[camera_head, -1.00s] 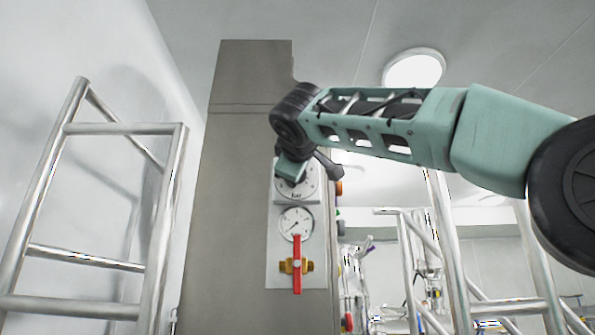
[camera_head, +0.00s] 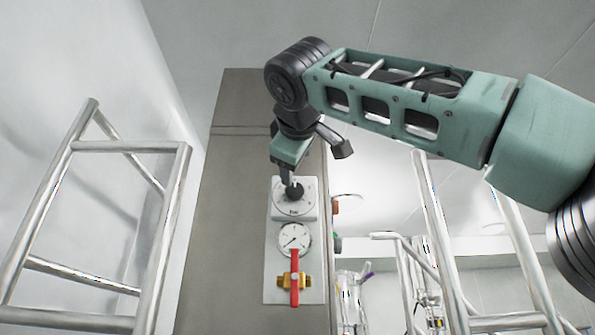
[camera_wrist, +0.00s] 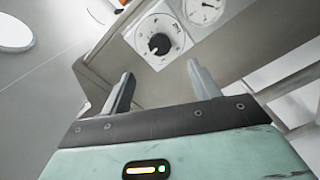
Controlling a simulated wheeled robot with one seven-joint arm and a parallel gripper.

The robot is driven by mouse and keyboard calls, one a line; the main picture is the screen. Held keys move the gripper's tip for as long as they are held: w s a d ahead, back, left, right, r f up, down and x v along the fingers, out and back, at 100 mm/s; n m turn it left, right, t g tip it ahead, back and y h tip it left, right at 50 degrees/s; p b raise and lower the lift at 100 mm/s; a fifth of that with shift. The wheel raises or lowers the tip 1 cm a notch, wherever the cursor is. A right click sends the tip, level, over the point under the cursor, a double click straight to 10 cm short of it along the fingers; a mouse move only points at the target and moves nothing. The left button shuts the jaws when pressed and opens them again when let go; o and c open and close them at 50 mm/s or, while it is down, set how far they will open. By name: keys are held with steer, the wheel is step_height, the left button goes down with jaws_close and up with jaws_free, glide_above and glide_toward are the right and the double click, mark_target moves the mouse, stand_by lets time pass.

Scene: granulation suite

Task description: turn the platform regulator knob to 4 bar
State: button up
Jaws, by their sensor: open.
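The regulator knob (camera_head: 294,191) is a black knob on a white square dial plate (camera_head: 307,212) marked "bar", high on a grey column. In the wrist view the black knob (camera_wrist: 159,44) sits at the centre of its dial, beyond my fingertips. My gripper (camera_head: 288,180) is in front of the plate's upper part and partly covers it in the head view. In the wrist view my gripper (camera_wrist: 160,80) is open, with nothing between its fingers, and the knob shows in line with the gap. The knob's exact setting is too small to read.
Below the dial are a round pressure gauge (camera_head: 294,239) and a red lever (camera_head: 295,277) on a brass valve (camera_head: 284,280). The grey column (camera_head: 235,200) bears the panel. A metal rail frame (camera_head: 165,240) stands left and another (camera_head: 450,250) right.

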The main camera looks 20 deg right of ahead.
steer(key=v, duration=0.6)
steer(key=shift+b, duration=0.45)
steer(key=shift+s, duration=0.1)
